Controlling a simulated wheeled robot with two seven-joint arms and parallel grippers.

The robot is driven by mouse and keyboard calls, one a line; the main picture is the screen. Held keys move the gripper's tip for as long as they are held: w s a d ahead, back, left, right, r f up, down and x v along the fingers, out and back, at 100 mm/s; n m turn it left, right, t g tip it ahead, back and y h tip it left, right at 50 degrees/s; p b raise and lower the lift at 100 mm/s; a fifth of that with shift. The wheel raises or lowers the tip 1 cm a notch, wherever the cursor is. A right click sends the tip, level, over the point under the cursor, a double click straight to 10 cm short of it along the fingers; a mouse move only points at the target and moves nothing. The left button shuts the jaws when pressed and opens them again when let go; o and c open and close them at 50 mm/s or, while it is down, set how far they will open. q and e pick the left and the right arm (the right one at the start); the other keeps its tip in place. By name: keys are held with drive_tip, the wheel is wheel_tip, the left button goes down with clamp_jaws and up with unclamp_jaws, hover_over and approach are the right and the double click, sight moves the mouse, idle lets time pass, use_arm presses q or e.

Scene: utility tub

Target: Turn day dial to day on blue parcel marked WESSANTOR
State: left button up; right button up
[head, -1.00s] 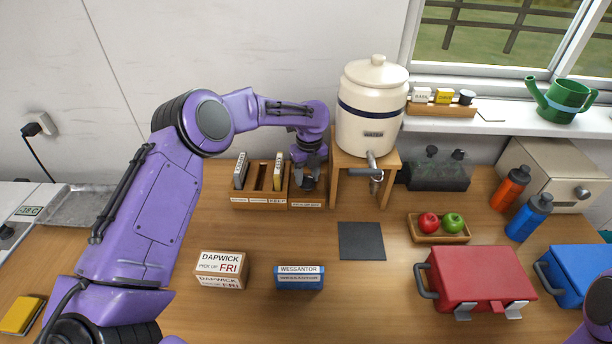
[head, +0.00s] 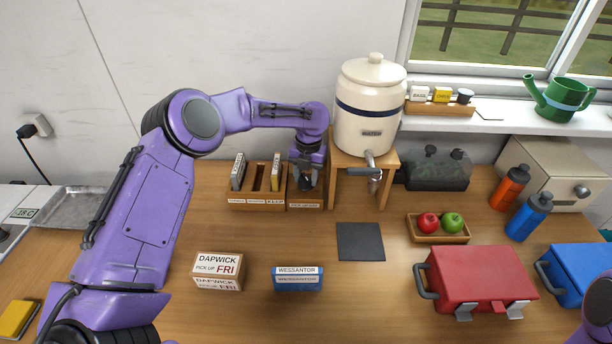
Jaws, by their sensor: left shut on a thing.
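The blue parcel (head: 298,279) marked WESSANTOR lies on the bench at the front middle. The small print under its name is too small to read. My left gripper (head: 305,184) points down into a small labelled wooden box (head: 305,206) in front of the wall. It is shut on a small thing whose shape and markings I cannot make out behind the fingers. No day dial face or day setting is readable. My right gripper is out of view; only a bit of that purple arm shows at the lower right.
A wooden card rack (head: 250,200) stands left of the box, and the water crock's wooden stand (head: 391,165) is close on its right. A DAPWICK parcel (head: 219,270) marked FRI sits left of the blue one. A dark mat (head: 361,241) lies flat.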

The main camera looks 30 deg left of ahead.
use_arm(q)
drive_tip(key=shift+s+f, duration=0.2)
drive_tip(key=shift+f, duration=0.05)
drive_tip(key=o, duration=1.1)
drive_tip(key=shift+c, duration=0.2)
drive_tip(key=shift+r, duration=0.15)
drive_tip(key=shift+w+r, duration=0.1)
wheel_tip(320, 180, up, 10)
drive_tip(key=b, duration=0.2)
drive_tip(key=shift+d+r, duration=0.15)
drive_tip(key=shift+d, duration=0.1)
